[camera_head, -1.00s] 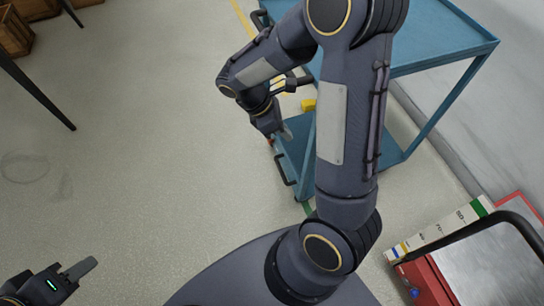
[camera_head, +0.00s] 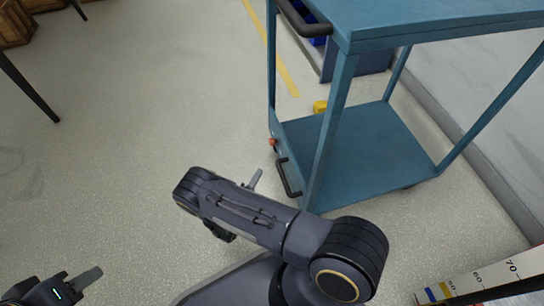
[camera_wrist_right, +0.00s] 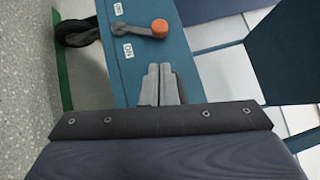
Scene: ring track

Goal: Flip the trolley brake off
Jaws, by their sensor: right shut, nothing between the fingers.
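The blue trolley (camera_head: 365,150) stands ahead, with a lower shelf and a worktop. In the right wrist view its side panel (camera_wrist_right: 205,65) carries the brake lever (camera_wrist_right: 138,30), a grey arm with an orange knob (camera_wrist_right: 159,28). Two small white labels flank the lever's pivot; I cannot read them surely. The knob shows small and red-orange in the head view (camera_head: 272,142). My right gripper (camera_wrist_right: 160,68) is shut and empty, its tips below the knob in the picture, with no visible contact. It also shows in the head view (camera_head: 255,180). My left gripper (camera_head: 88,279) is far left; its jaw opening is unclear.
A black caster wheel (camera_wrist_right: 76,33) sits beside the brake panel. Black handles are on the trolley's upper edge (camera_head: 303,20) and low side (camera_head: 288,178). A yellow block (camera_head: 320,106) lies behind the shelf. Open floor (camera_head: 130,150) lies to the left.

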